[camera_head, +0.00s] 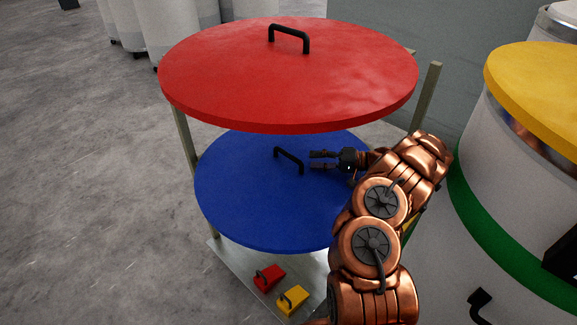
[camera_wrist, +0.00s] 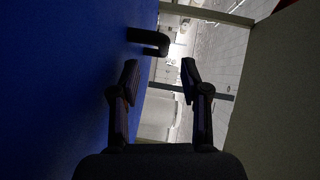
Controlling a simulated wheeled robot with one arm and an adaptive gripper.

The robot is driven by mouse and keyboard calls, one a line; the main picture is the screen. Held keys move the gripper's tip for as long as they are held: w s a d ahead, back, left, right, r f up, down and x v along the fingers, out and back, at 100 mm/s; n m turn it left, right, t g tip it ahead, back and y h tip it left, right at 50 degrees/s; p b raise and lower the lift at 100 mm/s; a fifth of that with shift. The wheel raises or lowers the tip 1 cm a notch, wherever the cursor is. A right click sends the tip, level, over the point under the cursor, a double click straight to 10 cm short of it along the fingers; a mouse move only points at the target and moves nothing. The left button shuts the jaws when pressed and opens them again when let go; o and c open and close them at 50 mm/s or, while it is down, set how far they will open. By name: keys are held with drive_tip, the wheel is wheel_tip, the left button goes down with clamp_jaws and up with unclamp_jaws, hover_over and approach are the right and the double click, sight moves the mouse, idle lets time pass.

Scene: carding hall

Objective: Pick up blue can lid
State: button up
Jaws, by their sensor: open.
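The blue can lid (camera_head: 250,205) is a large round disc lying flat on the middle level of a rack, under a red lid. Its black bar handle (camera_head: 289,159) stands up from its top. My gripper (camera_head: 312,160) is open and empty just right of the handle, low over the lid, with its fingers pointing left toward it. In the wrist view the blue lid (camera_wrist: 55,90) fills the left side. The handle (camera_wrist: 150,41) is ahead and left of my fingertips (camera_wrist: 158,72), apart from them.
The red lid (camera_head: 285,80) with its own handle covers the space above. Rack posts (camera_head: 427,95) stand around. A white can with a green band (camera_head: 500,240) and yellow lid (camera_head: 540,85) is close on the right. Small red (camera_head: 269,277) and yellow (camera_head: 292,299) pieces lie on the bottom shelf.

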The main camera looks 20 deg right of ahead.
sight(294, 157)
drive_tip(key=x, duration=0.4)
drive_tip(key=p+x, duration=0.1)
drive_tip(key=x, duration=0.1)
drive_tip(key=shift+w+a+r, duration=0.1)
drive_tip(key=shift+a+r, duration=0.15)
drive_tip(key=shift+a, duration=0.15)
drive_tip(key=shift+w+a+f, duration=0.1)
drive_tip(key=shift+w+a, duration=0.15)
drive_tip(key=shift+a, duration=0.15)
drive_tip(key=shift+c, duration=0.3)
clamp_jaws()
